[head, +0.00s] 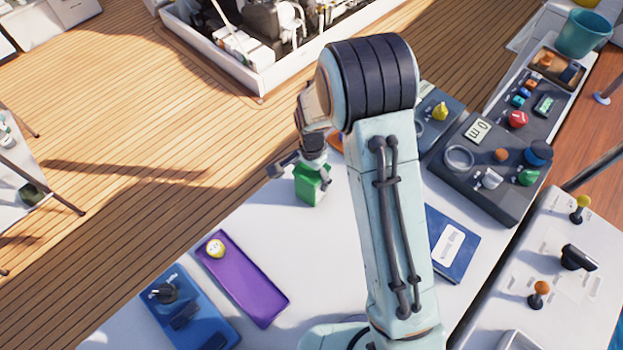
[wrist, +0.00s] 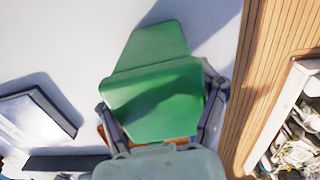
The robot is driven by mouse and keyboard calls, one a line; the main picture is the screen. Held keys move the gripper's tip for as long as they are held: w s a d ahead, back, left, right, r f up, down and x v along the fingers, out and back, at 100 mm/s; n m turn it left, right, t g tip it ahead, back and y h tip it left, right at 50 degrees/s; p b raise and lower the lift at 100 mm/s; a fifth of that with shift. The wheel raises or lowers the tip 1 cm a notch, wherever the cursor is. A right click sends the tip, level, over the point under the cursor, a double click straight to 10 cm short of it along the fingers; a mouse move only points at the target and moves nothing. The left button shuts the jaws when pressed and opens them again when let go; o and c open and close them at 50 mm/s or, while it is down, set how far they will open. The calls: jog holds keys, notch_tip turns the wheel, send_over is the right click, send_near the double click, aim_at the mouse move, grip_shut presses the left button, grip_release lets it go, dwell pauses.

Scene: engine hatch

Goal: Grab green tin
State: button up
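The green tin (head: 309,186) is a box-like green block on the white table, directly below my gripper (head: 300,170) in the head view. In the wrist view the green tin (wrist: 155,95) fills the middle, with one finger of my gripper (wrist: 158,98) along each side. The fingers are spread wide around it. In the head view the left finger stands out to the left of the tin, apart from it. The other finger is hidden behind the wrist and tin, and firm contact cannot be made out.
A purple tray (head: 262,300) with a small yellow-white round item (head: 215,248) and a blue tray (head: 208,335) lie at front left. A blue book (head: 450,243) and a dark panel (head: 480,205) with several items are at right. The table's left edge is close to the tin.

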jog(key=shift+c, duration=0.5)
jog(key=shift+r, duration=0.15)
